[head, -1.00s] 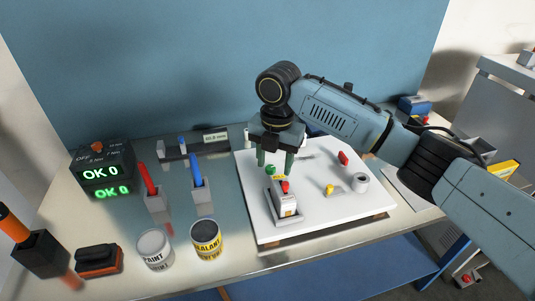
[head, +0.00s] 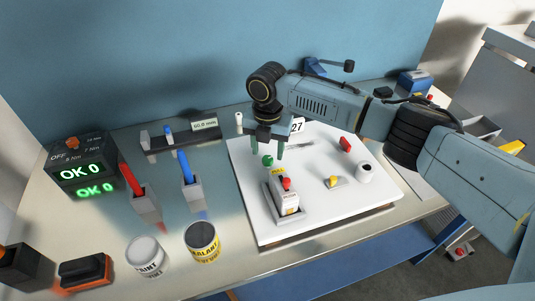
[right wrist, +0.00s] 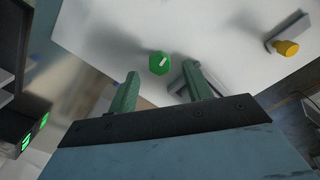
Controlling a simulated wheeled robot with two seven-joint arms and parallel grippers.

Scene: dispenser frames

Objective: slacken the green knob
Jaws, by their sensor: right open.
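The green knob (head: 268,160) stands on the white board (head: 345,210), near its left back part. It has a pale mark on top in the right wrist view (right wrist: 159,63). My right gripper (head: 267,150) is open and empty, pointing down just behind and above the knob. In the right wrist view its two green fingers (right wrist: 160,72) are spread, with the knob between their lines and slightly past the tips. I see no contact with the knob. My left gripper is not in view.
Paint (head: 146,257) and sealant (head: 202,243) cans stand left of the board.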

